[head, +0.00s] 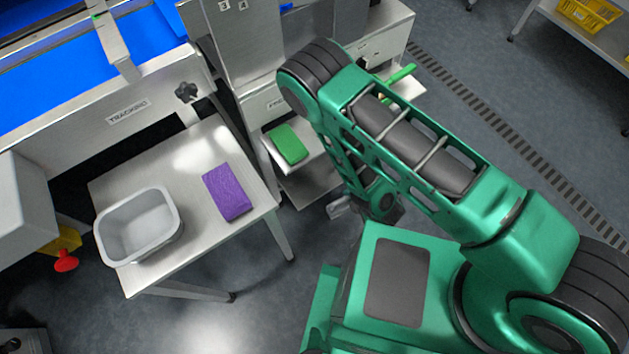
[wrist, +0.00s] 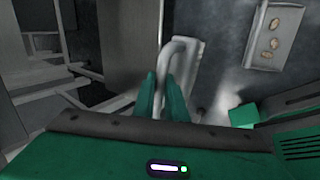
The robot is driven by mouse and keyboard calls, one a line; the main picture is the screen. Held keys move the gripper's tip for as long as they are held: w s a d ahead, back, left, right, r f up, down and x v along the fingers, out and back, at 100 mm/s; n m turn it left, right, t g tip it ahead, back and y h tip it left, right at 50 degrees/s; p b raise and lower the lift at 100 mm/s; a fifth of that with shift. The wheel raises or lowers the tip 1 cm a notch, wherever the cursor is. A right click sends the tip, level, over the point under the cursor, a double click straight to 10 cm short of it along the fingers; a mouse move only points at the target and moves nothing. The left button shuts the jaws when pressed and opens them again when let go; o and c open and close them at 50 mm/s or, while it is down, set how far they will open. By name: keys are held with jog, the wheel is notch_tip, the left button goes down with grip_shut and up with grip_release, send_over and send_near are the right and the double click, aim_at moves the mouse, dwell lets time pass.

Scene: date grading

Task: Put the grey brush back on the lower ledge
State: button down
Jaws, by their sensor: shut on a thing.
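In the wrist view my gripper (wrist: 163,90) has its two green fingers shut on the grey brush (wrist: 184,58), whose pale looped part shows between and beyond the fingertips. In the head view a small grey piece, likely the brush (head: 340,207), shows beside my arm, over the floor to the right of the ledges. My arm hides the gripper there. The lower ledge (head: 312,184) is a bare metal shelf on the machine's side, partly hidden by my arm. Above it, the upper ledge (head: 272,148) carries a green block (head: 290,145).
A metal table (head: 190,168) at left holds a grey tub (head: 104,228) and a purple block (head: 228,191). A green-handled thing (head: 402,74) lies on a far shelf. In the wrist view a pale tray (wrist: 290,55) bears brown ovals at upper right.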

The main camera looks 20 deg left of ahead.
jog(key=s, duration=0.1)
jog(key=s+n, duration=0.1)
jog(key=shift+s+a+f+g+y, duration=0.15)
jog(key=shift+s+a+g+y, duration=0.1)
jog(key=shift+s+g+y, duration=0.05)
jog(key=shift+a, duration=0.2)
jog(key=w+a+f, duration=0.3)
jog(key=w+a, duration=0.8)
jog(key=a, duration=0.2)
jog(key=shift+a+f, duration=0.25)
jog(key=shift+a, duration=0.05)
jog(key=shift+w+f, duration=0.1)
jog(key=c, duration=1.8)
grip_release()
jog(key=shift+o, duration=0.2)
jog(key=v, duration=1.2)
